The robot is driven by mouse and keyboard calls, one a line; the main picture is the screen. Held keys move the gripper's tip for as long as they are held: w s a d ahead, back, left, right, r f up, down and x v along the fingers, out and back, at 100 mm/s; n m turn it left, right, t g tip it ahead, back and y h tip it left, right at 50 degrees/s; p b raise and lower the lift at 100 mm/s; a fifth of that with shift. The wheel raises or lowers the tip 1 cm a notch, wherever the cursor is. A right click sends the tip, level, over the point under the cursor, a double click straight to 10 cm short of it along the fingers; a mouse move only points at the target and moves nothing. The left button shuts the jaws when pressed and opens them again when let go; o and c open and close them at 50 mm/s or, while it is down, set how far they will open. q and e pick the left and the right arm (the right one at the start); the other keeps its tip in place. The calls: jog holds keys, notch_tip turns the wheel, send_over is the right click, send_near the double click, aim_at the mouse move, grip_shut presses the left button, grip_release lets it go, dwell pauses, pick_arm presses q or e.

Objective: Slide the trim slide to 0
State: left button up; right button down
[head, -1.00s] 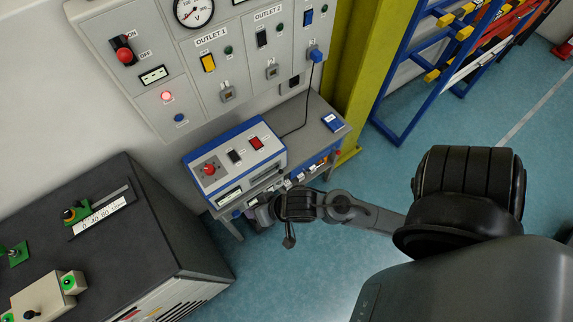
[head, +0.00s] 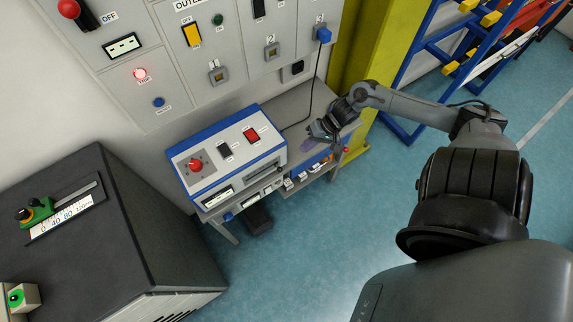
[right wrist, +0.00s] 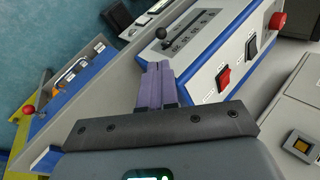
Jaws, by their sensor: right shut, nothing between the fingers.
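One slide with a black ball knob (right wrist: 162,33) runs in a slot with a printed scale (right wrist: 195,35) on the front of the blue-and-white box (right wrist: 212,70). The knob sits near one end of its slot, on the red-switch side. In the head view the box (head: 226,172) shows, its slot (head: 265,166) small. I cannot tell which is the trim slide. My right gripper (head: 308,145) (right wrist: 155,88), with purple fingers, is shut and empty beside the box's right side. My left gripper is out of view.
The wall panel (head: 215,60) with switches and sockets stands behind the box. A black cable (head: 305,105) hangs from a blue plug to the bench. A yellow-green post (head: 368,80) and blue rack (head: 440,50) stand right. Blue floor (head: 330,230) lies open in front.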

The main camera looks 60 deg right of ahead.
aim_at(279, 168)
pick_arm(q)
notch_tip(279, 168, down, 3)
jog(key=b, duration=0.3)
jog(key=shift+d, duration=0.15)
pick_arm(e)
jog(key=x, duration=1.3)
jog(key=shift+r, duration=0.1)
